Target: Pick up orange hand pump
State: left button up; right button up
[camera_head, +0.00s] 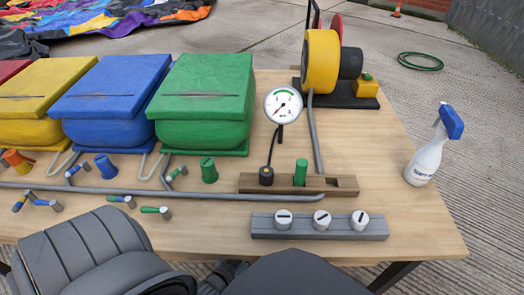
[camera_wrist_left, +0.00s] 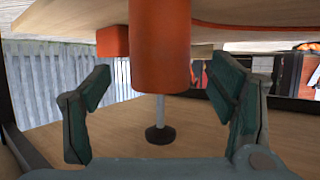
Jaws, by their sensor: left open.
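In the left wrist view an orange cylinder (camera_wrist_left: 160,45), the hand pump by its look, stands between the two fingers of my left gripper (camera_wrist_left: 160,84). A thin silver rod (camera_wrist_left: 160,108) with a round black end (camera_wrist_left: 160,134) shows below it in the picture. The green finger pads are spread wide, with a visible gap to the cylinder on each side. The cylinder's top is cut off by the frame. In the head view a small orange piece (camera_head: 16,160) lies at the far left; I cannot tell whether it is part of the pump. My right gripper is not in view.
In the head view the wooden table (camera_head: 400,200) carries blue (camera_head: 110,90) and green (camera_head: 203,90) boxes, a gauge (camera_head: 283,105), a grey pipe (camera_head: 220,196) and a spray bottle (camera_head: 428,155). An orange block (camera_wrist_left: 112,41) is beside the cylinder in the wrist view.

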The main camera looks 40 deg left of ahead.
pick_arm(q)
jog(key=b+x, duration=0.2)
jog(key=x, duration=0.2)
jog(key=shift+w+f, duration=0.1)
jog(key=shift+f, duration=0.05)
jog(key=shift+w, duration=0.3)
jog(key=c, duration=1.7)
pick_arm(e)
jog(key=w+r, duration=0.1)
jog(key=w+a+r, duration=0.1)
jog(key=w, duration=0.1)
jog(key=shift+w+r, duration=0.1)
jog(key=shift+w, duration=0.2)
